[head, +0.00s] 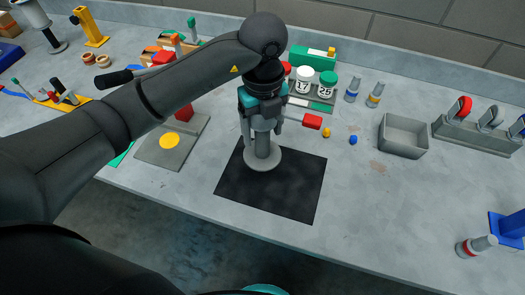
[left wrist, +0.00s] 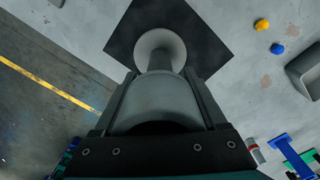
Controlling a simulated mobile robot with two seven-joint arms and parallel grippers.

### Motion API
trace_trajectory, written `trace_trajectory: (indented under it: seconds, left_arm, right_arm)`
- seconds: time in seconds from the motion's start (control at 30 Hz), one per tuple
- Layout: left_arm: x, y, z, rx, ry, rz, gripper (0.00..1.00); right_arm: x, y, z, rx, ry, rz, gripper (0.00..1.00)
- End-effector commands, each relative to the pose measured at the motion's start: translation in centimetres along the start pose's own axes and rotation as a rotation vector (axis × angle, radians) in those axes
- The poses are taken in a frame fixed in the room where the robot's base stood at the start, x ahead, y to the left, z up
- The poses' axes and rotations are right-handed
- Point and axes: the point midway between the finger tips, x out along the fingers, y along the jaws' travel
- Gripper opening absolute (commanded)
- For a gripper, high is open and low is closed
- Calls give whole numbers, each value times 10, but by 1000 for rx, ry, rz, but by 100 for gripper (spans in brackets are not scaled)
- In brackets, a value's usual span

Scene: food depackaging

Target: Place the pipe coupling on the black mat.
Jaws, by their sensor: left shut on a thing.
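The pipe coupling (head: 262,158) is grey, with a wide round flange at its lower end. It stands upright over the upper part of the black mat (head: 290,191). My left gripper (head: 262,128) points down and is shut on its upper part, a finger on each side. In the left wrist view the coupling (left wrist: 160,95) lies between the fingers, its flange against the black mat (left wrist: 204,40). I cannot tell whether the flange touches the mat or hovers just above it. My right gripper is not in view.
Left of the mat is a grey board (head: 158,154) with a yellow disc. To the right are small yellow and blue pieces (head: 353,140) and a grey bin (head: 403,135). The front right table is mostly clear.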

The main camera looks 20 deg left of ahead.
Motion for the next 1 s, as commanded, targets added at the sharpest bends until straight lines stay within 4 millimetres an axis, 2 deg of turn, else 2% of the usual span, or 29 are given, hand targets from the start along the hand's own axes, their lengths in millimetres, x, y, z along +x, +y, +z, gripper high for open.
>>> trace_trajectory:
  seconds: [0.1,0.33,0.6,1.0]
  left_arm:
    - [22,0,0,-2,1,1,0]
    - [43,-1,0,-1,0,-2,0]
    - [78,-1,0,-1,0,-2,0]
    - [84,-1,1,0,-2,-3,0]
  right_arm:
    - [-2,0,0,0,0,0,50]
    - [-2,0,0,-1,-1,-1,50]
    - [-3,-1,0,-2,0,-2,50]
    - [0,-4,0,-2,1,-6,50]
